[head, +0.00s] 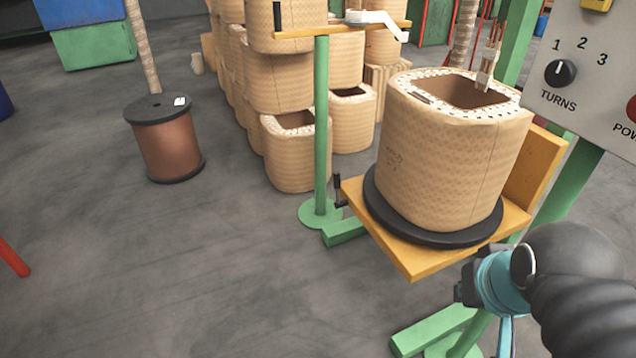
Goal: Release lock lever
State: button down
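A small upright black lever (337,188) stands at the left edge of the yellow platform (425,264); it looks like the lock lever, but I cannot tell its lock state. A tan patterned coil (440,160) with an open rectangular centre sits upright on a black round turntable (410,222) on that platform. My arm, with a black sleeve and a teal joint, shows at the lower right, in front of and below the platform's right side. It is apart from the lever. No gripper fingers can be made out.
A green post (321,120) carries a yellow bar with a white arm (375,18). A grey control panel (590,75) with a TURNS dial is at upper right. Stacked coils (283,80) stand behind, a copper spool (168,148) at left.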

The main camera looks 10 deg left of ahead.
aim_at(338, 181)
jog(key=w+a+f+n+t+b, duration=0.2)
jog(key=w+f+n, duration=0.15)
jog(key=w, duration=0.45)
jog(key=w+a+f+n+t+y+b, duration=0.15)
jog(key=w+n, duration=0.25)
jog(key=w, duration=0.4)
jog(key=w+a+f+n+t+b, duration=0.2)
jog(key=w+f+n, duration=0.15)
jog(key=w, duration=0.55)
jog(key=w+a+f+n+t+y+b, duration=0.3)
jog(key=w+a+f+n+y+b, duration=0.1)
jog(key=w+a+f+n, duration=0.7)
jog(key=shift+w+a+f+n+t+y+b, duration=0.2)
jog(key=shift+a+f+n+t+y+b, duration=0.2)
jog(key=shift+a+n, duration=0.1)
jog(key=shift+w, duration=0.1)
jog(key=x, duration=1.4)
